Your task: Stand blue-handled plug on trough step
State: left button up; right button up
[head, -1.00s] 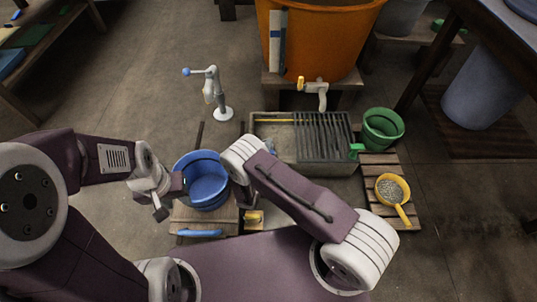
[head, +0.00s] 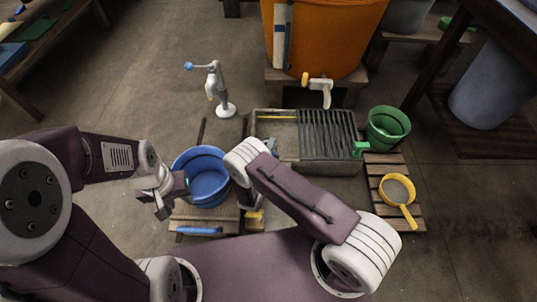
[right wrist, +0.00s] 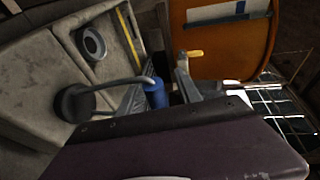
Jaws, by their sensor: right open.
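In the right wrist view, the plug shows as a dark round disc (right wrist: 73,103) with a thin grey curved stem leading to an upright blue handle (right wrist: 155,94). My right gripper (right wrist: 160,90) is open, with one finger on each side of the blue handle; I cannot tell whether they touch it. The disc is beside a pale edge inside the grey trough (right wrist: 40,65). My left gripper (head: 170,197) looks open and empty beside the blue bucket.
A drain ring (right wrist: 90,44) lies in the trough floor. A dark grate (head: 327,133) covers the trough's right part. Behind stands an orange tank (head: 330,40) with a tap (head: 320,86). A blue bucket (head: 205,178), green bucket (head: 388,127) and yellow pan (head: 397,190) stand around it.

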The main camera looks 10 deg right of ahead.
jog(key=p+v, duration=0.4)
jog(key=v, duration=0.8)
